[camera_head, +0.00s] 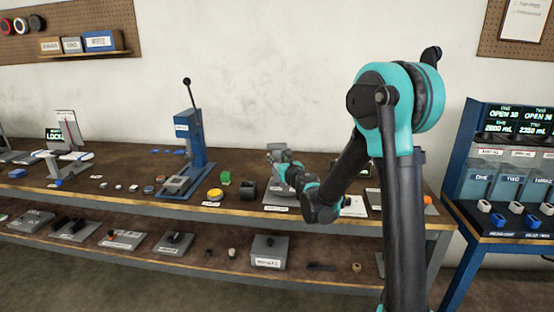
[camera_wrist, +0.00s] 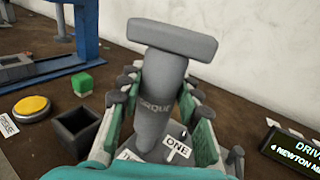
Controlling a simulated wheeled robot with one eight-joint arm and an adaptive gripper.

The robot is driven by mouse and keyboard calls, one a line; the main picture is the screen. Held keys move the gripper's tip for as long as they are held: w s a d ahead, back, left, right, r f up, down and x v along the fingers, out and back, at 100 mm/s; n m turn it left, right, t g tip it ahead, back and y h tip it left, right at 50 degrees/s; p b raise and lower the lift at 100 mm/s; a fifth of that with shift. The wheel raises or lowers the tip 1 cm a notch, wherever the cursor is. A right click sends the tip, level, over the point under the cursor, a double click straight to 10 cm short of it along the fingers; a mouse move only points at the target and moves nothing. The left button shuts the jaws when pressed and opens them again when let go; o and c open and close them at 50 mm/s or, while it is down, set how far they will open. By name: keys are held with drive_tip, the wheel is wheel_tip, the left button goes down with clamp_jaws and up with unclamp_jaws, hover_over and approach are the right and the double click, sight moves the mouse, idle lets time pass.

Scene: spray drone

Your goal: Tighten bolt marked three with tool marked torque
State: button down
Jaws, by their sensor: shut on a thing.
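The grey torque tool (camera_wrist: 172,40), with a wide flat top and the word TORQUE on its body, stands between the fingers of my gripper (camera_wrist: 158,88) in the wrist view. The fingers are shut on it from both sides. In the head view my gripper (camera_head: 284,166) is over the bench, right of the blue press. A white tag reading ONE (camera_wrist: 177,148) shows just beyond the tool's lower part. I cannot make out a bolt or tag marked three; the tool and fingers hide the area below. Whether the tool's lower end touches anything cannot be told.
A black open box (camera_wrist: 77,130), a yellow button (camera_wrist: 31,107) and a green block (camera_wrist: 82,84) stand left of the tool. A driver display (camera_wrist: 293,148) is at right. The blue press (camera_head: 190,145) rises from the bench. A blue dispenser stand (camera_head: 508,165) is far right.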

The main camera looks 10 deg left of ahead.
sight(278, 148)
drive_tip(key=shift+f, duration=1.25)
idle(2.8)
drive_tip(key=shift+r, duration=0.1)
idle(2.0)
drive_tip(key=shift+r, duration=3.4)
